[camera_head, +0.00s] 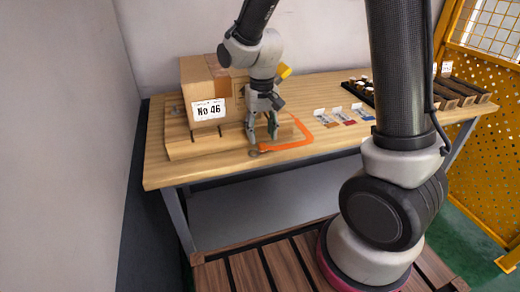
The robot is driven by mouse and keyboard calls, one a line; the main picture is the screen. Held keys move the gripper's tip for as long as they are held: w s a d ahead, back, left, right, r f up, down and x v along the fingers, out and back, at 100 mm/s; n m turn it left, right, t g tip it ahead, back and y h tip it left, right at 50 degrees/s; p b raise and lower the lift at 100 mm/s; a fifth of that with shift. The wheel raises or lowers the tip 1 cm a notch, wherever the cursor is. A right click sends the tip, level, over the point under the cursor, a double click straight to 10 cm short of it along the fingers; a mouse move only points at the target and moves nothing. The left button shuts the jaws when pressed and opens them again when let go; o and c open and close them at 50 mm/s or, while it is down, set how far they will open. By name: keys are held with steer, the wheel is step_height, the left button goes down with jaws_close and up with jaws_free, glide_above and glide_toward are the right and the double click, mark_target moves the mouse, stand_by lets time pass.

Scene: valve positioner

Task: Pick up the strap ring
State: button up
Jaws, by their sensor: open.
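An orange strap (298,139) lies bent on the wooden table, to the right of and partly behind my gripper. At its near left end is a small dark grey round piece (254,153), which looks like the strap ring; it is too small to tell its shape. My gripper (261,141) points down just above this end, with its fingers apart and nothing seen between them. I cannot tell whether a fingertip touches the strap or the ring. Part of the strap is hidden by the gripper.
A cardboard box (200,78) labelled No 46 stands on a slotted wooden block (180,147) left of my gripper. Several small labelled cards (340,115) and a black rack (462,93) lie to the right. The table's (350,143) front edge is close to the ring.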

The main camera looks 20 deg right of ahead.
mark_target(262, 143)
step_height(262, 143, down, 4)
steer(key=shift+w+d+f, duration=0.1)
steer(key=shift+w+f, duration=0.05)
jaws_close()
stand_by(0.3)
